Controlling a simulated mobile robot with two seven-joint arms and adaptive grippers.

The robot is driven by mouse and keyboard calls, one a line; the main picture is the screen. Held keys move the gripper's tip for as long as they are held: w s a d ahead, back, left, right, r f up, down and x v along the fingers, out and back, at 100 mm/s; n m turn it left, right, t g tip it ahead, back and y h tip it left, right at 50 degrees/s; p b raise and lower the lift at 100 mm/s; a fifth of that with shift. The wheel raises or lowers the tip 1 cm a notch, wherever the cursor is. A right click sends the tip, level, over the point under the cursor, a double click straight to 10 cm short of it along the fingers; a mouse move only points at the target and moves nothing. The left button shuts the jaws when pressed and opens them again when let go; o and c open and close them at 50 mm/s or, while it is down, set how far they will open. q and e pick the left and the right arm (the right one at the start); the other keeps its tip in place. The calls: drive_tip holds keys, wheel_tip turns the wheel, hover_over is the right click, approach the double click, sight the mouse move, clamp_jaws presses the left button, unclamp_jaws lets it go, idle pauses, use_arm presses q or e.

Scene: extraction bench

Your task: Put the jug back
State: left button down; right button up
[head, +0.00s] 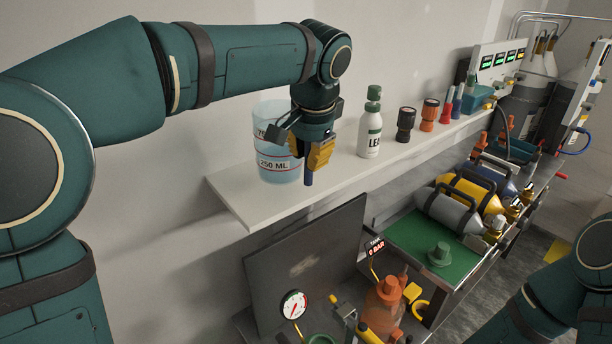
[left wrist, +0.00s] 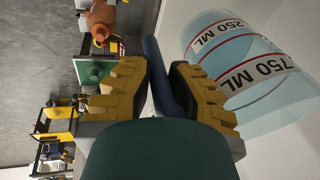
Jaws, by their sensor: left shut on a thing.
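The jug (head: 278,175) is a clear, pale blue vessel with red bands and volume labels. It is upright at the left end of the white shelf; I cannot tell whether its base touches the shelf. My left gripper (head: 314,160) is shut on the jug's dark blue handle (head: 309,179), and hides part of the jug. In the left wrist view the handle (left wrist: 166,76) lies between the yellow finger pads of the gripper (left wrist: 160,90), with the jug body (left wrist: 262,98) to the right. My right gripper is out of view; only part of that arm shows at lower right.
On the white shelf (head: 235,200), a white bottle with a green cap (head: 370,130) stands right of the jug, then a black item (head: 405,125) and an orange one (head: 430,115). Below are a dark panel (head: 305,255), a gauge (head: 294,305) and several cylinders (head: 447,210).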

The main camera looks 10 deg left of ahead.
sight(308, 186)
use_arm(q)
drive_tip(key=shift+f+b, duration=0.35)
drive_tip(key=shift+f, duration=1.55)
drive_tip(key=shift+f, duration=0.15)
drive_tip(key=c, duration=1)
unclamp_jaws()
drive_tip(key=shift+r, duration=0.3)
drive_tip(key=p+v, duration=0.2)
drive_tip(key=v, duration=0.9)
drive_tip(key=shift+s+r, duration=0.25)
drive_tip(key=shift+r, duration=0.1)
